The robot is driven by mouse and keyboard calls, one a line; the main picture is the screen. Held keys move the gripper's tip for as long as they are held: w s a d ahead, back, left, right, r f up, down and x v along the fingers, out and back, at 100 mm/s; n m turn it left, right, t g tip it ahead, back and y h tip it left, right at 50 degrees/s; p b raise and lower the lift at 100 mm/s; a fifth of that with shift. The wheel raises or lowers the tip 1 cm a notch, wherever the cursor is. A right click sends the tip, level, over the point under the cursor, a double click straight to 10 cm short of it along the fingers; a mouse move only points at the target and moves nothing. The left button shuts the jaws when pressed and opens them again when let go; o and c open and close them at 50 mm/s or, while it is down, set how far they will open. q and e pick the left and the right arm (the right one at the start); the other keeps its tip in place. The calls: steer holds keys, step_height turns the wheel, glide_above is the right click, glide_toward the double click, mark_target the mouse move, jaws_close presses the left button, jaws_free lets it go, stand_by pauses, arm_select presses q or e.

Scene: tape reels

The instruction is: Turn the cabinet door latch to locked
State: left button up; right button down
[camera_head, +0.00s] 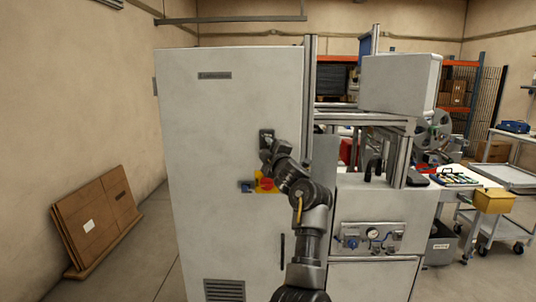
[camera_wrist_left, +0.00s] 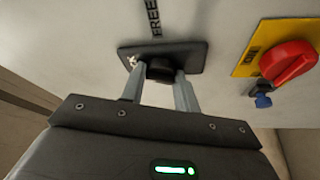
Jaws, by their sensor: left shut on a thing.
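The tall pale grey cabinet (camera_head: 225,130) stands in front of me with its door face toward me. The door latch shows in the left wrist view as a black plate (camera_wrist_left: 192,54) with a dark knob (camera_wrist_left: 160,69); the word FREE is printed on the door beside it. In the head view the latch plate (camera_head: 266,135) is partly covered by my left arm. My left gripper (camera_wrist_left: 161,77) is shut on the latch knob, one finger on each side. The latch's exact angle is hard to tell. My right gripper is not in view.
A red rotary switch (camera_wrist_left: 288,61) on a yellow plate, with a small blue part below it, sits close to the latch. A machine with a gauge panel (camera_head: 368,237) stands right of the cabinet. Brown boards (camera_head: 97,220) lean against the left wall.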

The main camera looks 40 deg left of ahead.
arm_select(q)
steer(key=shift+n+g+h+b, duration=0.5)
steer(key=shift+n+g+b, duration=0.2)
steer(key=shift+n, duration=1.4)
steer(key=o, duration=1)
steer(key=shift+c, duration=0.2)
steer(key=shift+d, duration=0.1)
steer(key=b+v, duration=0.4)
steer(key=v, duration=0.6)
steer(key=shift+s+d, duration=0.2)
steer(key=shift+d, duration=0.1)
